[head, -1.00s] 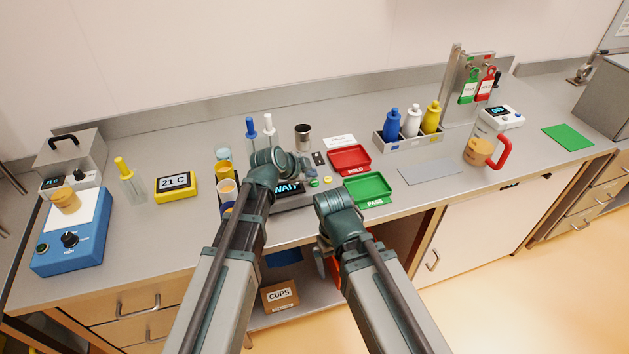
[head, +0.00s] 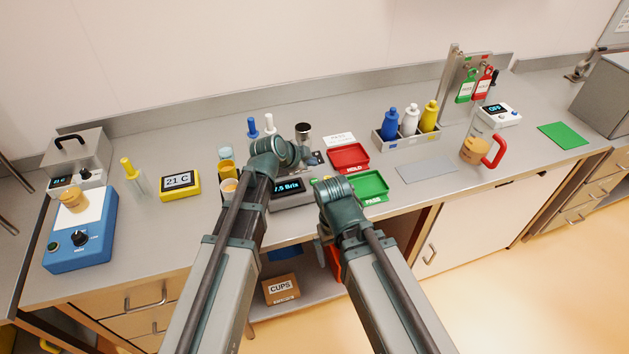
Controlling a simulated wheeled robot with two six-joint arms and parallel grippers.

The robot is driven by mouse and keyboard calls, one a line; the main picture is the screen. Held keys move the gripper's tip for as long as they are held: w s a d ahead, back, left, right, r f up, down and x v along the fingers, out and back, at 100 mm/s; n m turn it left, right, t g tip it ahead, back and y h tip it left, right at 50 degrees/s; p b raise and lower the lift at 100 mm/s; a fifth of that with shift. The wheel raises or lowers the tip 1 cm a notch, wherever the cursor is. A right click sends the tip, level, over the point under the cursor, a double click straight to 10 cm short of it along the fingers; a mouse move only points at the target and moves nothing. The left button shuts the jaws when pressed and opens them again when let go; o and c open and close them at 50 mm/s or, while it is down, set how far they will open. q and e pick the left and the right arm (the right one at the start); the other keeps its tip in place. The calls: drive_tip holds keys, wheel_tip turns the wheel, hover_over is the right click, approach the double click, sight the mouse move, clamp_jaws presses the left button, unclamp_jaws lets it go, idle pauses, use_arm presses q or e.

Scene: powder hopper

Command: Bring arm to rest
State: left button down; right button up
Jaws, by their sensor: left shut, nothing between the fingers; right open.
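My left arm reaches in over the bench, and its gripper (head: 303,157) is above the back of the small display device (head: 292,192). The wrist hides most of this gripper; it is shut and empty. My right arm is folded lower and to the right, at the bench's front edge. Its gripper (head: 324,236) points down below the wrist in front of the open shelf and is mostly hidden; it is open, and I see nothing held. The device's screen is lit with a reading that is hard to make out in full.
A green PASS tray (head: 371,184) and a red HOLD tray (head: 348,157) lie close to the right wrist. A metal cup (head: 303,133) stands behind. A grey mat (head: 427,171) lies clear at right.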

use_arm(q)
drive_tip(key=s+a+f+n+g+y, duration=0.1)
drive_tip(key=s+n, duration=0.3)
drive_tip(key=s, duration=0.4)
drive_tip(key=s+a+f+n+g+y, duration=0.2)
drive_tip(key=s+f+n+g+y, duration=0.1)
drive_tip(key=s, duration=0.6)
drive_tip(key=s+a+f+n+g+y, duration=0.2)
drive_tip(key=s+n, duration=0.3)
drive_tip(key=s, duration=0.4)
drive_tip(key=shift+f+g+y, duration=0.25)
drive_tip(key=shift+g+y, duration=0.15)
drive_tip(key=shift+g, duration=0.5)
idle(2.2)
